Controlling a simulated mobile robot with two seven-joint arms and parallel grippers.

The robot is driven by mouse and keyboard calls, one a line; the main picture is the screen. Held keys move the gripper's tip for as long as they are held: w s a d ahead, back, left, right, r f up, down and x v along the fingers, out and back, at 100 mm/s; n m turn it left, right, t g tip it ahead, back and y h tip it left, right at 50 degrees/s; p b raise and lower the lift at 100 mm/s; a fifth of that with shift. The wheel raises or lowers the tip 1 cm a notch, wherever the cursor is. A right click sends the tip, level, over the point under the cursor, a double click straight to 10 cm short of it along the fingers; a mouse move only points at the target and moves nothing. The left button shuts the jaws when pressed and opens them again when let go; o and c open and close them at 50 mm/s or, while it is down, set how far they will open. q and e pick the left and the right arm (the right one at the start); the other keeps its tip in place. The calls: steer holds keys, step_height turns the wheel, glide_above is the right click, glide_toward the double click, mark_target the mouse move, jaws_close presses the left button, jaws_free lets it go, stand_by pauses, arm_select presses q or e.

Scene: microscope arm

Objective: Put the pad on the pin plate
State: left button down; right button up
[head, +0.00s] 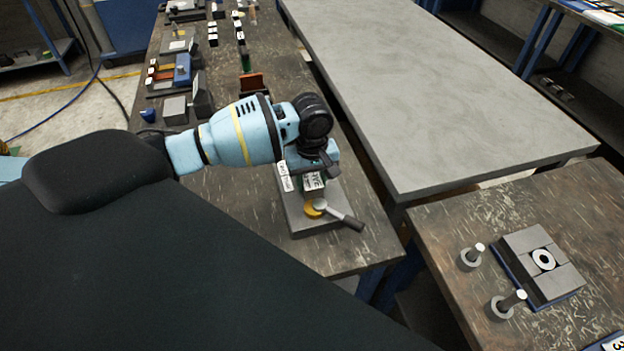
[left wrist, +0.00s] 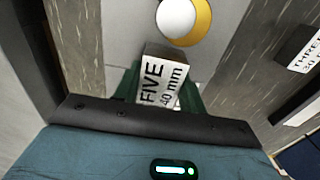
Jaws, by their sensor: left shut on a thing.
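My left gripper (head: 310,172) points down over the near end of the left bench, shut on a small grey block (left wrist: 165,54). A white label reading "FIVE 40 mm" (left wrist: 163,84) shows there, with green parts on both sides. Below it lies a grey plate (head: 305,222), bearing a yellow and white round piece (head: 318,207) beside a grey bar (head: 346,218). On the right bench a square grey plate (head: 520,243) with a blue edge has a white ring (head: 543,260). I cannot tell which is the pad or the pin plate. My right gripper is not in view.
Two grey pins on round bases (head: 470,257) (head: 503,307) stand left of the square plate. A bare grey table (head: 440,90) lies beyond. Several blocks and fixtures, including a blue one (head: 182,70), stand along the left bench. A gap separates the two brown benches.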

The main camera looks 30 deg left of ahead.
mark_target(312, 180)
arm_select(q)
steer(key=c, duration=0.8)
jaws_free()
steer(key=shift+f, duration=0.15)
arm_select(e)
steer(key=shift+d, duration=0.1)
arm_select(q)
steer(key=shift+r+p, duration=0.75)
steer(key=shift+r, duration=5.4)
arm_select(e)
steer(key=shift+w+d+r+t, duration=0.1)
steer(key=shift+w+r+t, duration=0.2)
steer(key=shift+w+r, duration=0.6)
